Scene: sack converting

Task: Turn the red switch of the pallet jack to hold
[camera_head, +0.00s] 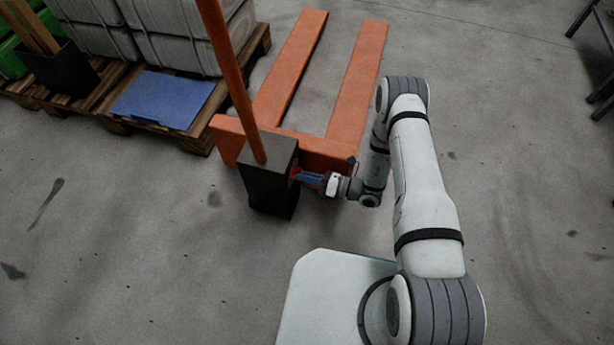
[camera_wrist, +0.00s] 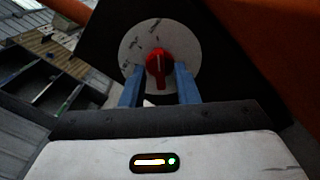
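The orange pallet jack (camera_head: 359,82) stands on the floor with its forks pointing away from me. Its dark box (camera_head: 266,182) sits at the foot of the orange handle. In the wrist view a red switch (camera_wrist: 158,68) sits on a round pale dial plate (camera_wrist: 129,52) with small dark markings too blurred to read surely. The switch's long axis is close to upright in that view. My gripper (camera_wrist: 157,84) is open, its two blue fingers on either side of the switch's lower part; whether they touch it I cannot tell. In the head view my gripper (camera_head: 308,177) reaches the box's right side.
Wooden pallets (camera_head: 200,137) with pale wrapped blocks (camera_head: 178,37) and a blue sheet (camera_head: 163,99) lie at the upper left. Dark metal legs (camera_head: 603,88) stand at the upper right. The floor right of my arm is clear.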

